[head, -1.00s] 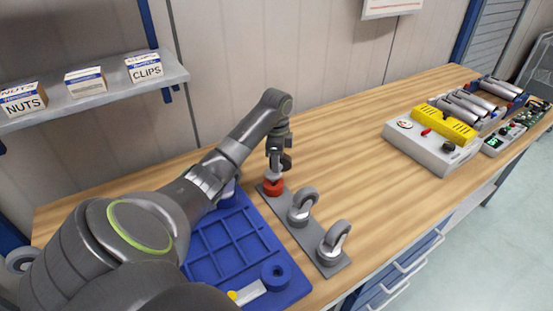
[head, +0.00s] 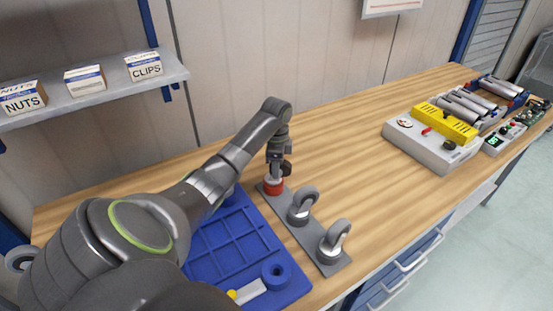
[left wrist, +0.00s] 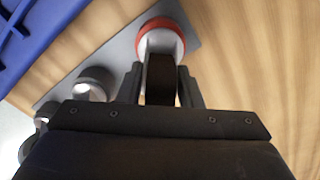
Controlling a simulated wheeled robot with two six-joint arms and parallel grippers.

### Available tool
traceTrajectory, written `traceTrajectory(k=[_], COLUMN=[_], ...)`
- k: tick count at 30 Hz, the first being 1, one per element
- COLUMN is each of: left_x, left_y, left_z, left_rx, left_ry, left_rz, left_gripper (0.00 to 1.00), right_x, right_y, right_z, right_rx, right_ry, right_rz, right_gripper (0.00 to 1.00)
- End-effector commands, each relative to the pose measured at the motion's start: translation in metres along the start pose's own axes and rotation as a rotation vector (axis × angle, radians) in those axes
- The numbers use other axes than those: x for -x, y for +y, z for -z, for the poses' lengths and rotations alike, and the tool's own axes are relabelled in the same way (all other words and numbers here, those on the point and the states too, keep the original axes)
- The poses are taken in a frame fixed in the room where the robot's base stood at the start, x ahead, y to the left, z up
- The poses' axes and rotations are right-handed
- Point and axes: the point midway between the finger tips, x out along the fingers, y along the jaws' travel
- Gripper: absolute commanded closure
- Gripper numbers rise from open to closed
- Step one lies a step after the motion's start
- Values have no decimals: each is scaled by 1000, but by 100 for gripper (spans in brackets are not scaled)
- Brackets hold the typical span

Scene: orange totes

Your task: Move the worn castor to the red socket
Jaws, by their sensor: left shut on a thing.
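My left gripper (head: 277,168) is shut on the worn castor, a dark wheel in a pale fork, which stands upright at the red socket (head: 273,187). In the left wrist view the worn castor (left wrist: 160,78) sits between my fingers (left wrist: 160,88), its pale base inside the red ring (left wrist: 179,28). The red socket is at the far end of a grey strip (head: 292,231). Whether the castor is fully seated is hard to tell. My right gripper is not in view.
Two other castors, a middle one (head: 302,205) and a near one (head: 334,240), stand on the strip. A blue tray (head: 225,240) lies left of it. A grey box with a yellow top (head: 440,120) stands further right. The wood between is clear.

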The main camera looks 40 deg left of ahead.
Motion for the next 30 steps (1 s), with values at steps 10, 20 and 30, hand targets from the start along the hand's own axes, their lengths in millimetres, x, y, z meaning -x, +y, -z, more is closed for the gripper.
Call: traceTrajectory(k=[10,20,30], left_x=[0,-3,-5], left_y=[0,0,0], left_z=[0,0,0], left_rx=[0,0,0], left_ry=[0,0,0], left_rz=[1,0,0], left_gripper=[100,100,44], right_x=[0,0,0], right_y=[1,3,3], right_z=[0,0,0], right_rx=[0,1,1], right_ry=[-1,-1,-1], right_rz=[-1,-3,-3], right_gripper=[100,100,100])
